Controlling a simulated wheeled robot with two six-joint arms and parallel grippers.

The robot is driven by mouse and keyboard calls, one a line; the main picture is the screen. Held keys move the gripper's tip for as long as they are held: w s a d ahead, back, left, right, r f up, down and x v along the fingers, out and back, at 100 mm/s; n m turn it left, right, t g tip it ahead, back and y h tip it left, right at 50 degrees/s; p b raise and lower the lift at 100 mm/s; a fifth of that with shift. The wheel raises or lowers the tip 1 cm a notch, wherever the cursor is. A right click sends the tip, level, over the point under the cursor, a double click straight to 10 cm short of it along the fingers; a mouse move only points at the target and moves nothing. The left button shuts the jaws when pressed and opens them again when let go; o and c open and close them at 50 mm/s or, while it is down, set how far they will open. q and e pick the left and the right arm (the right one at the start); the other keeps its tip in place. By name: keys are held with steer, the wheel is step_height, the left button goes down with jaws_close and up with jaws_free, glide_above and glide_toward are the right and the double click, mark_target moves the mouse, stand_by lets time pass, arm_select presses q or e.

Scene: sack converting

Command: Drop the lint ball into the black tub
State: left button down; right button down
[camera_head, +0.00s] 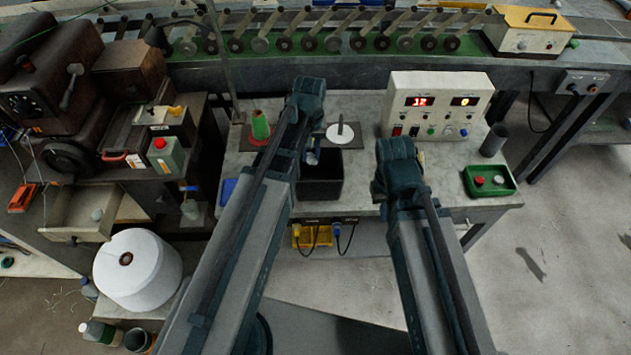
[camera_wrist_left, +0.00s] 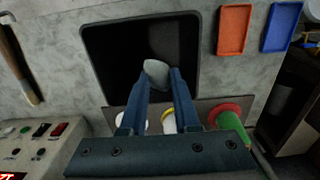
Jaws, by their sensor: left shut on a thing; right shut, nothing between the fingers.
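The lint ball (camera_wrist_left: 157,73) is a small pale grey lump. My left gripper (camera_wrist_left: 160,78) is shut on it, holding it at the fingertips over the opening of the black tub (camera_wrist_left: 97,50) in the left wrist view. In the head view the black tub (camera_head: 320,188) stands on the grey bench, partly covered by my left arm. My left gripper (camera_head: 312,158) is at the tub's back left part there. My right gripper (camera_head: 383,188) is shut and empty, right of the tub, its fingers mostly hidden by my own wrist.
A white control box (camera_head: 438,105) stands behind my right gripper. A green tray (camera_head: 490,180) with buttons lies at the bench's right. A green cone (camera_head: 260,125) on a red base and a white disc with a spindle (camera_head: 340,134) stand behind the tub. Clear bench lies between control box and tub.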

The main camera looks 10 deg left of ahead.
arm_select(q)
steer(key=shift+f, duration=0.45)
arm_select(e)
steer(key=shift+f, duration=0.45)
arm_select(q)
steer(key=c, duration=0.6)
jaws_free()
steer(key=shift+o, duration=0.2)
steer(key=shift+r, duration=0.15)
arm_select(e)
steer(key=shift+r, duration=0.1)
arm_select(q)
step_height(320, 180, up, 14)
steer(key=p, duration=1.3)
steer(key=shift+p, duration=0.35)
arm_select(e)
step_height(320, 180, up, 14)
arm_select(q)
steer(key=shift+f, duration=0.2)
arm_select(e)
steer(key=shift+f, duration=0.2)
